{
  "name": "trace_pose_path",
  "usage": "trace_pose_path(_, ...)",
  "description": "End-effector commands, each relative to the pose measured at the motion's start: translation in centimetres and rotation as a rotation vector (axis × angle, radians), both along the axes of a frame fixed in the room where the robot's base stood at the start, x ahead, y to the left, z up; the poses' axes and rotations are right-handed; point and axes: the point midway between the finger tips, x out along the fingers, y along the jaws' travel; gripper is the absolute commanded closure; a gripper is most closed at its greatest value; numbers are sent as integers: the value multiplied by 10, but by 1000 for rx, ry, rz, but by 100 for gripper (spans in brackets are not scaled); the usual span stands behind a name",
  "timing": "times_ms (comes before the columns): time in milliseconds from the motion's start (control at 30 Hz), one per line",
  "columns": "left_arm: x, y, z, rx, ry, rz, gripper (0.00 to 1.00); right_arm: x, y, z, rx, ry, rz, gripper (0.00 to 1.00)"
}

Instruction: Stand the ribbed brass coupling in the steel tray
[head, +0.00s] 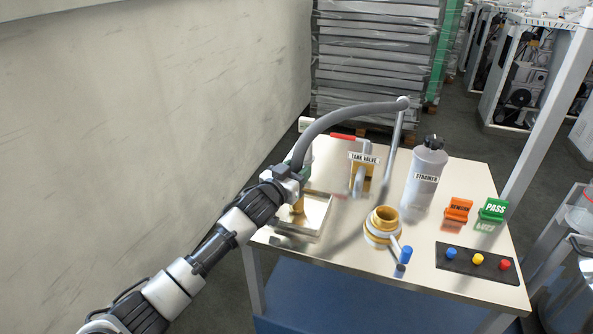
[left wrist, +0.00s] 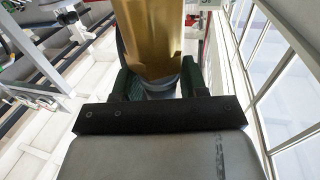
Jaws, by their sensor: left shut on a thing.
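My left gripper (head: 296,188) is above the steel tray (head: 318,232) at the table's left side. It is shut on a brass piece (head: 298,205), which I take to be the ribbed brass coupling. In the left wrist view the smooth gold cylinder (left wrist: 153,38) stands between the green fingers; no ribs show there. In the head view the piece looks about upright over the tray. Its upper part is hidden by the gripper, and I cannot tell whether it touches the tray floor. My right gripper is not in view.
A grey hose (head: 345,115) arches over the table from a post (head: 395,145). A wall is left.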

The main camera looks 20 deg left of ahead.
Motion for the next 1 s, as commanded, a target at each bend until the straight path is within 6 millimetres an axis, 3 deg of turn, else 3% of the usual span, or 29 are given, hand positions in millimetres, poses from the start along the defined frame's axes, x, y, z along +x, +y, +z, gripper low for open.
trace_pose_path(200, 0, 0, -1, -1, -5, -1, 100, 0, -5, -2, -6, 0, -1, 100)
trace_pose_path(233, 0, 0, -3, 0, 0, 0, 54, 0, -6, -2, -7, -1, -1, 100)
trace_pose_path(400, 0, 0, -2, 0, 0, 0, 31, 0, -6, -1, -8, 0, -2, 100)
trace_pose_path(733, -1, 0, 1, 0, 0, 0, 31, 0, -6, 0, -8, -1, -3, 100)
trace_pose_path(1000, -38, 10, -2, 1, 3, -1, 31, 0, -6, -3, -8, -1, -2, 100)
